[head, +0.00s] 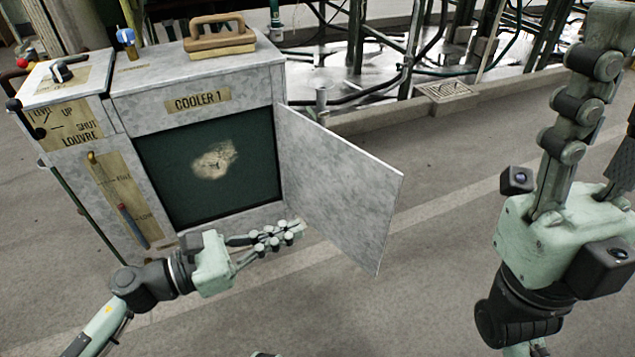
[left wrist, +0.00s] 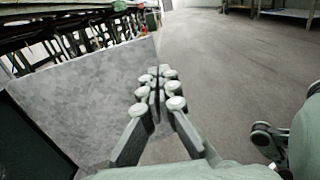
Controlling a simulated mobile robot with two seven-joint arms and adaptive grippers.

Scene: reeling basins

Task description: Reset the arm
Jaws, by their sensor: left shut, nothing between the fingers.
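My left gripper (head: 279,236) is shut and empty in front of the lower part of the cooler, left of the open door's lower edge. In the left wrist view the left gripper (left wrist: 157,92) shows its fingers together, with the grey door panel (left wrist: 95,95) to their left. My right arm comes in at the right of the head view, and its large pale gripper body (head: 550,225) stands close to the camera with the fingers pointing up. Its fingertips are at or past the top edge, so its opening is unclear.
The grey cooler (head: 190,85), labelled COOLER 1, has its door (head: 340,185) swung open to the right. A wooden handle (head: 219,34) lies on its top. Pipes and frames (head: 400,60) stand behind a low kerb. The floor (head: 440,200) between door and right arm is clear.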

